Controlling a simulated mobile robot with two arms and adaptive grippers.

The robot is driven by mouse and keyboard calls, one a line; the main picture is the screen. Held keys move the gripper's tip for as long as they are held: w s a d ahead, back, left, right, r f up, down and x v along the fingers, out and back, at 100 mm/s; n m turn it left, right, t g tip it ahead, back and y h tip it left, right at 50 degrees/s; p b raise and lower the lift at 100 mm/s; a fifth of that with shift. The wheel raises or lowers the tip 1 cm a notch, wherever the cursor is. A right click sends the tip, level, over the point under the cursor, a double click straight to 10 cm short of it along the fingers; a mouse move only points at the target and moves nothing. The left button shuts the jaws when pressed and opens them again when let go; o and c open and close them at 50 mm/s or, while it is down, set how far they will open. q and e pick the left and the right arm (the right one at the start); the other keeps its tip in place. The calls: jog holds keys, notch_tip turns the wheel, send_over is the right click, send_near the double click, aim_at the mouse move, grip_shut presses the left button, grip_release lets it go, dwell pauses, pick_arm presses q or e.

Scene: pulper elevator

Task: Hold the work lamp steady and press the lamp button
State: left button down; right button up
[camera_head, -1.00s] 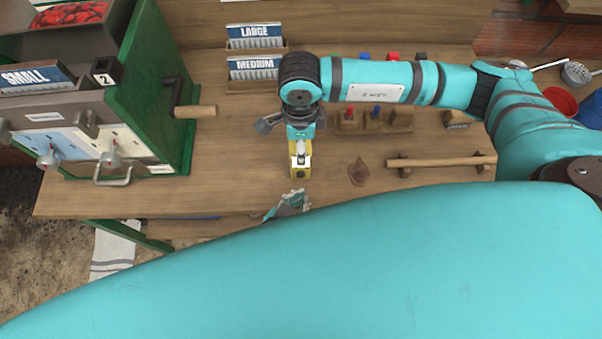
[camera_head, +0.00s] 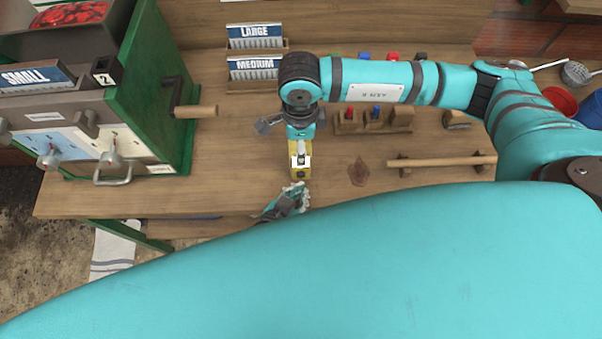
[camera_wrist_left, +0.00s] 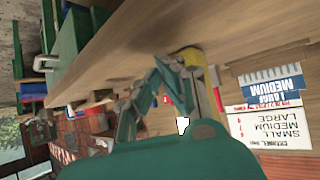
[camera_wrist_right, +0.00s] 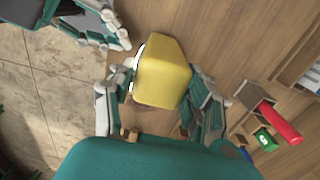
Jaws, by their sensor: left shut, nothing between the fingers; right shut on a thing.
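The work lamp (camera_head: 300,165) is a small yellow block with a pale front, upright over the wooden bench in the head view. My right gripper (camera_head: 300,130) is shut on it from above. In the right wrist view the yellow body (camera_wrist_right: 162,75) sits between the fingers of the right gripper (camera_wrist_right: 155,105). My left gripper (camera_head: 295,195) is shut and empty, just below the lamp at the bench's front edge. It also shows at the upper left of the right wrist view (camera_wrist_right: 105,30), apart from the lamp. I cannot make out the lamp button.
A green-sided machine with a crank handle (camera_head: 195,111) stands at the left. Card holders marked LARGE and MEDIUM (camera_head: 254,69) stand behind the lamp. A wooden block with colored pieces (camera_head: 350,122) and a wooden bar (camera_head: 440,162) lie to the right. The bench left of the lamp is clear.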

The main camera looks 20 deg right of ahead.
pick_arm(q)
jog(key=shift+w, duration=0.15)
dwell(0.6)
jog(key=shift+w+d, duration=0.1)
jog(key=shift+w, duration=0.2)
jog(key=shift+w+d, duration=0.15)
jog(key=shift+w, duration=0.4)
dwell(0.6)
jog(key=shift+s, duration=0.2)
jog(key=shift+s+a, duration=0.3)
jog(key=shift+s, duration=0.5)
jog(key=shift+s, duration=0.1)
jog(key=shift+s+a, duration=0.2)
jog(key=shift+s, duration=0.6)
jog(key=shift+s+a, duration=0.25)
jog(key=shift+s, duration=0.5)
jog(key=shift+s+a, duration=0.2)
jog(key=shift+s, duration=0.6)
